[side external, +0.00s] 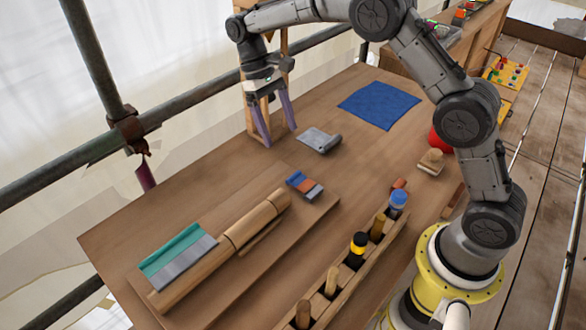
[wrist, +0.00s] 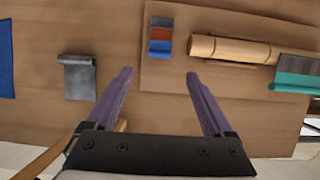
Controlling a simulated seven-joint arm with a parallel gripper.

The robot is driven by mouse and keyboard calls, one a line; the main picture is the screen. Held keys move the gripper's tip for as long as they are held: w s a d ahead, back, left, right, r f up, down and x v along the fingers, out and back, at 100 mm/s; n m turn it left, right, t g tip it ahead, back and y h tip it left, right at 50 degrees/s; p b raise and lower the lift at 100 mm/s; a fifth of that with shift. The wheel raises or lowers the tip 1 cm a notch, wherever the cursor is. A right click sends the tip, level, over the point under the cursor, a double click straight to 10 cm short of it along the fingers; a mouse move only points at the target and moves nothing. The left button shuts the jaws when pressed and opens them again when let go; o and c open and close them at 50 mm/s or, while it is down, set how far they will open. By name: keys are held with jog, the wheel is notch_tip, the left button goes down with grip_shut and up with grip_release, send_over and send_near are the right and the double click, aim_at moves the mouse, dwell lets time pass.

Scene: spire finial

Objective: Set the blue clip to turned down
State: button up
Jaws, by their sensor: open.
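A small piece with blue, orange-red and grey bands (side external: 304,186) lies on the far right end of a raised wooden board; its blue part looks like the blue clip. It also shows in the wrist view (wrist: 160,46), above and between my fingertips. I cannot tell which way the clip is turned. My gripper (side external: 279,137) points down with its purple fingers spread and nothing between them.
A grey curled metal plate (side external: 318,140) lies near my fingers. The board (side external: 275,252) also bears a wooden roll (side external: 235,238) and a teal-and-grey piece (side external: 178,256). A blue cloth (side external: 380,104) lies behind.

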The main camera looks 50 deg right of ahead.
aim_at(294, 175)
jog(key=x, duration=1.1)
jog(key=shift+f, duration=0.3)
grip_shut()
jog(key=c, duration=1.4)
grip_release()
jog(key=shift+w+f+g, duration=0.15)
jog(key=shift+f+g, duration=0.25)
jog(key=shift+g, duration=0.4)
grip_shut()
jog(key=o, duration=1.4)
grip_release()
jog(key=v, duration=1.3)
jog(key=shift+w+r, duration=0.15)
jog(key=shift+r, duration=0.25)
